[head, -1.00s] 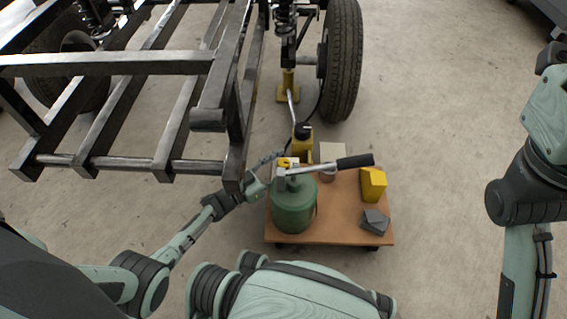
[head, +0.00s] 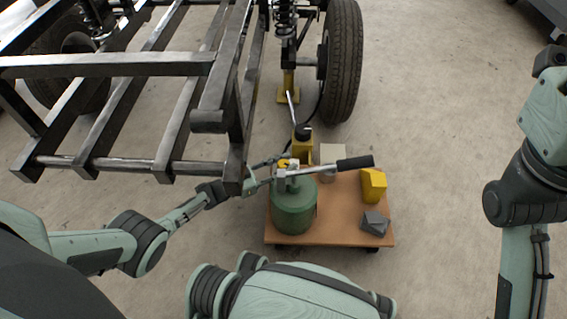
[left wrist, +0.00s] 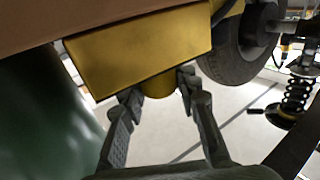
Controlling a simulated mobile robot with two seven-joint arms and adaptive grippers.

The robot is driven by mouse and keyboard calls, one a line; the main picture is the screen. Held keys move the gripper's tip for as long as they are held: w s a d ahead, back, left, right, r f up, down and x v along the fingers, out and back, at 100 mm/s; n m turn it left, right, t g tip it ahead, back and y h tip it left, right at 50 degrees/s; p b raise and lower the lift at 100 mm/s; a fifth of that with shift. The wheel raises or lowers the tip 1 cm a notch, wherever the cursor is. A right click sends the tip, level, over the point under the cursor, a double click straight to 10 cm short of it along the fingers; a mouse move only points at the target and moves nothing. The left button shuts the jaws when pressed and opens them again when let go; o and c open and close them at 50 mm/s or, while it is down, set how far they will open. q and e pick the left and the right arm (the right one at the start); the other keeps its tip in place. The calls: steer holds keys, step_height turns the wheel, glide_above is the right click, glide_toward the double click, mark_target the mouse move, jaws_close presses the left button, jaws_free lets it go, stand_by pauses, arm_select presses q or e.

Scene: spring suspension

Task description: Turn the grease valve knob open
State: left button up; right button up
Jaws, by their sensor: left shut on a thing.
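The green grease pump (head: 294,208) stands upright on the low cart, with a silver head and a black-gripped lever on top. A small yellow part (head: 284,163) shows on its head. My left gripper (head: 272,170) reaches this head from the left; its fingertips are partly hidden in the head view. In the left wrist view my left gripper (left wrist: 158,88) has its fingers on either side of a short yellow round knob (left wrist: 159,84) below a yellow block (left wrist: 140,50). It is shut on this knob. My right gripper is out of view.
The brown cart (head: 340,232) also carries a yellow block (head: 373,184), grey pieces (head: 374,222) and a pale box (head: 332,154). A dark steel frame (head: 150,165) is close above my left arm. A tire (head: 342,60) stands behind; the floor at right is clear.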

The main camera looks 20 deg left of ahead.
arm_select(q)
steer(key=shift+d+m+g+h, duration=0.1)
steer(key=shift+m+g+h, duration=0.3)
steer(key=shift+g, duration=0.1)
steer(key=o, duration=1.2)
steer(key=v, duration=1.2)
